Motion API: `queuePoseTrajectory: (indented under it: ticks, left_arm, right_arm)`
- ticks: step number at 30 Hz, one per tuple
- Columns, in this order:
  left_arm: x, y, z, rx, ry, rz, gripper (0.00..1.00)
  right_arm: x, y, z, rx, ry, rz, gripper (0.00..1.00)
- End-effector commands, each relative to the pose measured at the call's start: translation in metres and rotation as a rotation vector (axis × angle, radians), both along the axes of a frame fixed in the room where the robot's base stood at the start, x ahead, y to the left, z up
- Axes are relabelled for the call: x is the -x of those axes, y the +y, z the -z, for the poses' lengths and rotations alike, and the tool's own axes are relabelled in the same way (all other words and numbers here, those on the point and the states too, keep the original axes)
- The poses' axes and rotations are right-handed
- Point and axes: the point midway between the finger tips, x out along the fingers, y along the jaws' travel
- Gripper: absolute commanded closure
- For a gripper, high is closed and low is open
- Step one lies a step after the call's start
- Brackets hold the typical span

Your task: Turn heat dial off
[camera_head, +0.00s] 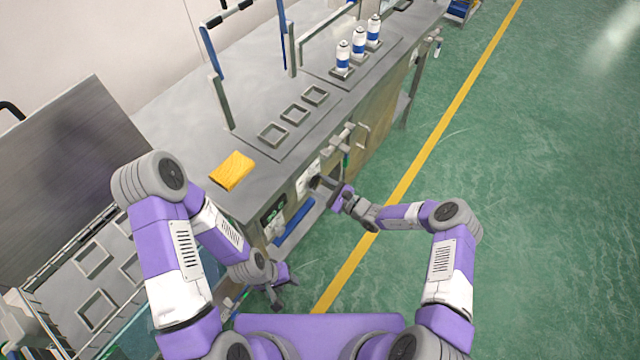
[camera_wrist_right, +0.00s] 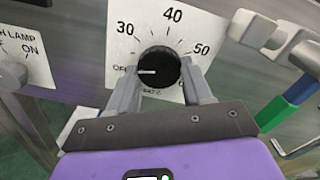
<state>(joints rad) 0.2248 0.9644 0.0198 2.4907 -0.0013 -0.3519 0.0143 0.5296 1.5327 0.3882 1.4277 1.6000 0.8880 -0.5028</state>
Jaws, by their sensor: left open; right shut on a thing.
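The heat dial (camera_wrist_right: 158,66) is a round black knob on a white scale plate (camera_wrist_right: 120,45) marked OFF, 30, 40 and 50. Its white pointer line points left, at the OFF mark. My right gripper (camera_head: 318,183) is at the front panel of the bench, and its fingers are shut on the dial from both sides in the right wrist view. The lower part of the scale is partly hidden by the fingers. My left gripper (camera_head: 278,296) is open and empty, low near the bench's near end, away from the dial.
A lamp switch (camera_wrist_right: 14,72) marked ON sits left of the dial. Pale handles (camera_wrist_right: 262,32) and a green-and-blue part (camera_wrist_right: 288,104) are at its right. Green floor to the right is free.

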Motion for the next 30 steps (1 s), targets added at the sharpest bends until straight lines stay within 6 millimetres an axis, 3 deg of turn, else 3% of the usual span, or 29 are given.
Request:
queuePoseTrajectory:
  ticks: [12,30]
  left_arm:
    - [0.0,0.0,-0.011,0.0,0.0,0.0,0.57]
    - [0.0,0.0,-0.013,0.0,0.0,0.0,0.57]
  right_arm:
    - [0.0,-0.001,0.0,0.147,-0.198,0.001,0.81]
    - [-0.001,-0.001,0.001,0.185,-0.249,0.0,0.81]
